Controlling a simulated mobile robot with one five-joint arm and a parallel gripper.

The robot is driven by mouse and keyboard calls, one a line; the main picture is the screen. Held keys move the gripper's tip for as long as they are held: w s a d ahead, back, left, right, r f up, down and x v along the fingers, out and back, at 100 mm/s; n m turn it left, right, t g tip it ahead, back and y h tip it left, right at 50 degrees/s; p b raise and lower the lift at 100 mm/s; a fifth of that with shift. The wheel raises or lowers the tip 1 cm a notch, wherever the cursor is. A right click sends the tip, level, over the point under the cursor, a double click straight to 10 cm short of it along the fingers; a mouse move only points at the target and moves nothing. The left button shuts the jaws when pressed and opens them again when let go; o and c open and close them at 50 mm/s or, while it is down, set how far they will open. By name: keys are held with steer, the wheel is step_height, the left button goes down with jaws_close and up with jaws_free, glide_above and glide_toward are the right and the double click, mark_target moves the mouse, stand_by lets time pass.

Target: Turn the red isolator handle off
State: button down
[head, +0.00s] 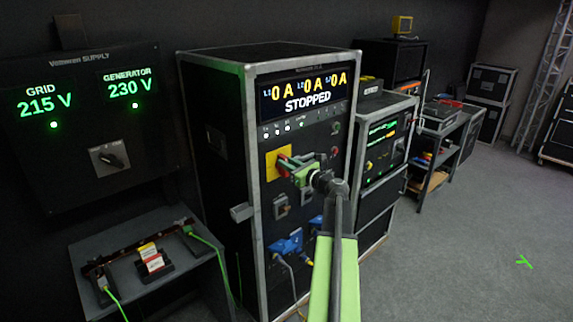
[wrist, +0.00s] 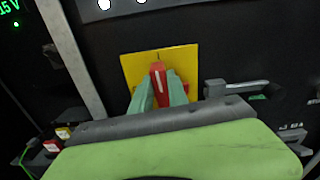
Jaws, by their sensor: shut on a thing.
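The red isolator handle (wrist: 158,83) stands in front of a yellow square plate (wrist: 187,58) on the black rack's front panel. In the wrist view the handle points up and leans slightly left, with a white line along it. My gripper (wrist: 159,90) is shut on the handle, one greenish finger on each side. In the head view my gripper (head: 290,167) reaches the panel from the right, and the yellow plate (head: 272,162) shows behind it. Part of the red handle (head: 284,160) shows there, but the gripper hides much of it.
The rack display (head: 305,95) reads STOPPED with 0 A on each line. Blue plugs (head: 287,243) with cables sit low on the rack. A supply panel (head: 80,130) and a small table (head: 140,265) stand at the left. The floor (head: 460,230) at the right is clear.

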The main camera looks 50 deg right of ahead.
steer(key=n, duration=0.3)
steer(key=a+n, duration=0.1)
steer(key=n, duration=0.1)
steer(key=f+n, duration=0.1)
steer(key=n, duration=0.2)
steer(key=shift+a+n+b, duration=0.3)
steer(key=shift+b, duration=0.1)
steer(key=n, duration=0.4)
steer(key=shift+a+f+b, duration=0.2)
steer(key=shift+f+b, duration=0.15)
steer(key=shift+b, duration=0.05)
steer(key=shift+f+n+b, duration=0.15)
steer(key=shift+n, duration=0.9)
steer(key=shift+f+n+b, duration=0.15)
steer(key=shift+n, duration=0.9)
steer(key=c, duration=1.3)
jaws_free()
